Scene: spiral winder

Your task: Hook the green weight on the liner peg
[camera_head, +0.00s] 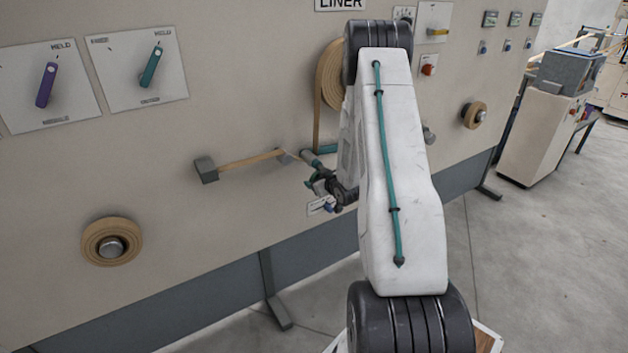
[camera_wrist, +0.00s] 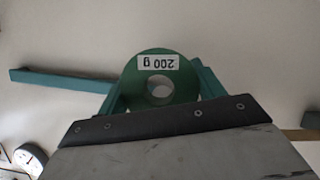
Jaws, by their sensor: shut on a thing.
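In the wrist view a round green weight (camera_wrist: 139,82) with a central hole and an upside-down "200 g" label sits between the teal fingers of my gripper (camera_wrist: 160,88). My gripper is shut on it. A teal bar (camera_wrist: 62,80) runs from the left and ends out of sight behind the left finger. No liner peg can be made out; whether the weight touches the bar or a peg cannot be told. In the head view my gripper (camera_head: 320,183) is close to the panel, below the teal bar (camera_head: 325,149), partly hidden by my arm.
The upright beige panel (camera_head: 200,240) carries a LINER sign (camera_head: 340,4), a tan liner roll (camera_head: 329,75), a grey block (camera_head: 206,170) with a tan strip, and a lower-left roll (camera_head: 98,241). A round dial (camera_wrist: 30,158) shows in the wrist view.

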